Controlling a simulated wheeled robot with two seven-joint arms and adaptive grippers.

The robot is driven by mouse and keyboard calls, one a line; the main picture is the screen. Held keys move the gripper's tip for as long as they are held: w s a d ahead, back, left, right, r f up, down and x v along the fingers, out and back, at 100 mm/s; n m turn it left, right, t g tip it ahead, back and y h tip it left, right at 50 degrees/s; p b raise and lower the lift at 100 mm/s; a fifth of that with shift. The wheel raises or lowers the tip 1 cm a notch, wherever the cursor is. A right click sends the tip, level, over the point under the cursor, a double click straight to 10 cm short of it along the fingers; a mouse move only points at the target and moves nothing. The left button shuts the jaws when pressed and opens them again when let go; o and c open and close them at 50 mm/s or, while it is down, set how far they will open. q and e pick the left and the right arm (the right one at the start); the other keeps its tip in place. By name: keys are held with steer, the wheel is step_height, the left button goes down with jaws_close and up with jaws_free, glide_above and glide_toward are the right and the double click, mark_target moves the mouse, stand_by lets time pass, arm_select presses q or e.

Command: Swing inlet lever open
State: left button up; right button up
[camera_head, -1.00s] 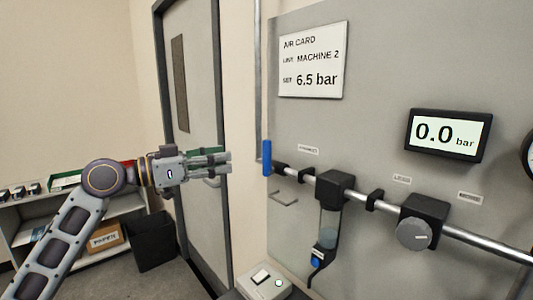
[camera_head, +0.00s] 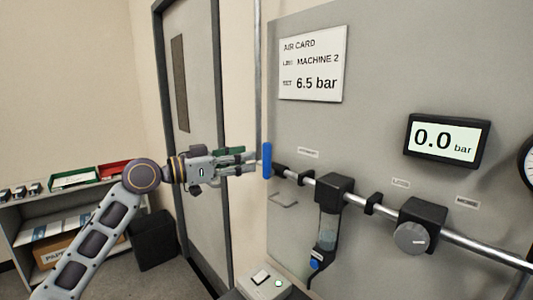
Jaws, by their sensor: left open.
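The inlet lever (camera_head: 267,160) is a blue upright handle at the left end of the metal air pipe on the grey panel. It stands across the line of the pipe. My left gripper (camera_head: 254,162) comes in from the left, pointing right, with its fingertips just short of the lever or beside it. I cannot tell whether they touch it. The gripper is open and seems empty. My right gripper is not in view.
The grey panel (camera_head: 390,60) carries a filter bowl (camera_head: 328,222), a regulator knob (camera_head: 410,238) and a display (camera_head: 446,141) reading 0.0 bar. A switch box (camera_head: 262,280) sits below. A door (camera_head: 200,110) and shelf (camera_head: 20,222) stand behind my left arm.

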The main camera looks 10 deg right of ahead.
mark_target(266, 170)
arm_select(q)
steer(key=p+x, duration=0.1)
steer(key=x, duration=0.5)
steer(key=shift+w+d, duration=0.1)
steer(key=shift+d, duration=0.1)
steer(key=shift+w+d, duration=0.15)
steer(key=shift+d, duration=0.35)
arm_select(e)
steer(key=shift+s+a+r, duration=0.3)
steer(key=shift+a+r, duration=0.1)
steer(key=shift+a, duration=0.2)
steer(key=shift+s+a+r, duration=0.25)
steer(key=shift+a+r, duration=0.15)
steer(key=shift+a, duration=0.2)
